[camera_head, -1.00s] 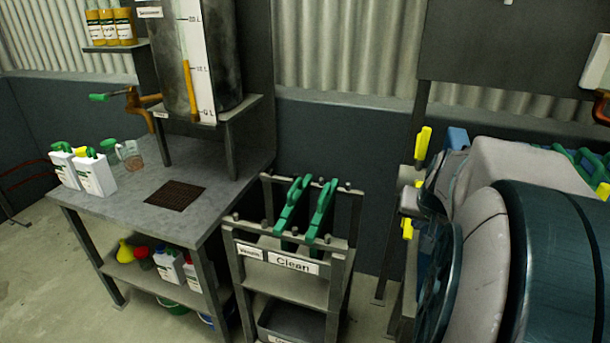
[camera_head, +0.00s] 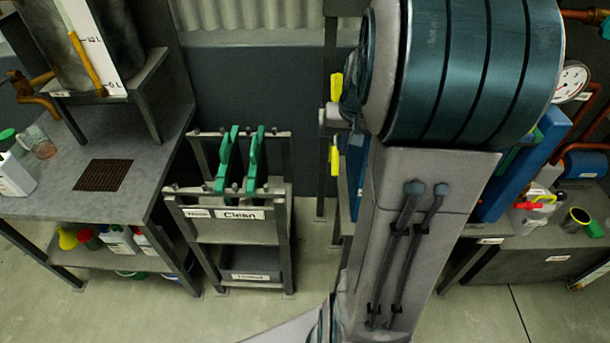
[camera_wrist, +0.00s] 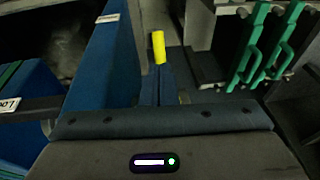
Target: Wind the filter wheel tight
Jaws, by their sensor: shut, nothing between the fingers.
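A yellow grip (camera_head: 336,87) and a second yellow grip (camera_head: 335,155) stand above and below a small grey hub, just left of my arm. They look like part of the filter wheel, whose rim and other parts are hidden behind my arm. In the wrist view, one yellow grip (camera_wrist: 158,47) shows just beyond the tips of my gripper (camera_wrist: 160,72). My gripper is shut and empty. I cannot tell whether its tips touch the grip. My gripper is hidden behind my arm in the head view.
A rack (camera_head: 174,193) labelled Clean holds green-handled plates (camera_head: 228,165) left of the wheel. A grey bench (camera_head: 150,145) stands farther left. A gauge (camera_head: 571,82) and pipes are at right.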

